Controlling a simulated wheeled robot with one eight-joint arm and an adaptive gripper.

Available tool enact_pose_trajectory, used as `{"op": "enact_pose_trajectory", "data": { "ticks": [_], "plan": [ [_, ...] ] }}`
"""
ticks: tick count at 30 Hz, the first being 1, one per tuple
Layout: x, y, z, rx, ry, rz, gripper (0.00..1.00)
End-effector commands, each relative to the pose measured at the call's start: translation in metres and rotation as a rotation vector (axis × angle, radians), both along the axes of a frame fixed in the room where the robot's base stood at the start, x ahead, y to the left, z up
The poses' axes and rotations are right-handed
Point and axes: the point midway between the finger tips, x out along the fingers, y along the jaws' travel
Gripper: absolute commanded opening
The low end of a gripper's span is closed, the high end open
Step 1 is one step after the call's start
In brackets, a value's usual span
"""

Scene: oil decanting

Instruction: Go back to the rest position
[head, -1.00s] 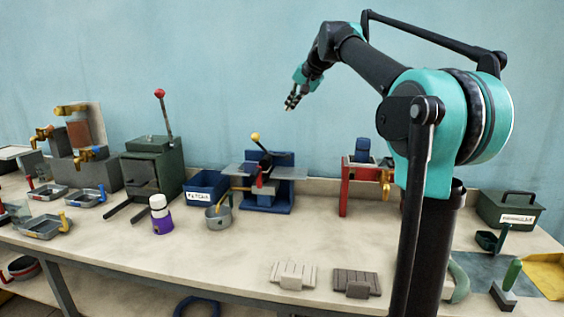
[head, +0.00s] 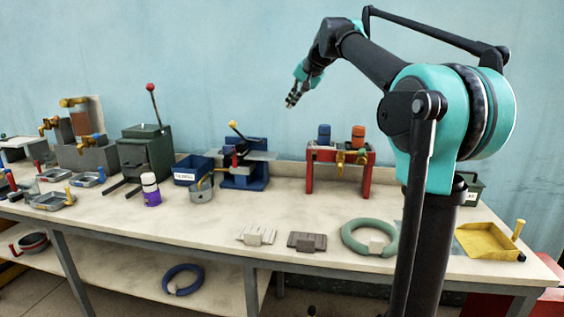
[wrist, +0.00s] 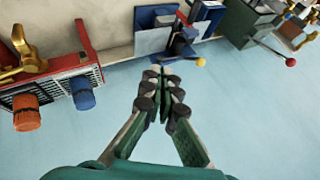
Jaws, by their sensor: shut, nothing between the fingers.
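My gripper (head: 291,100) is held high in front of the blue wall, well above the workbench, with my arm bent over toward the left. In the wrist view my gripper (wrist: 162,95) has its fingers together with nothing between them. It touches nothing on the bench.
The bench (head: 185,224) holds a red stand (head: 338,168) with blue and orange caps, a blue press (head: 245,168), a green box machine (head: 145,153), a purple-and-white bottle (head: 150,189), a green ring (head: 370,237) and a yellow dustpan (head: 490,241). A blue ring (head: 183,280) lies on the lower shelf.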

Motion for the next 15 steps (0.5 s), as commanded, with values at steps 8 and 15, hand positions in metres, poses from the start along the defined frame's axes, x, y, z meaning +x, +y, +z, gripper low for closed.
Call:
{"op": "enact_pose_trajectory", "data": {
  "ticks": [8, 15],
  "plan": [
    [-0.011, -0.012, -0.035, -0.044, 0.005, 0.015, 0.00],
    [-0.030, -0.029, -0.085, -0.106, 0.014, 0.037, 0.00]
  ]
}}
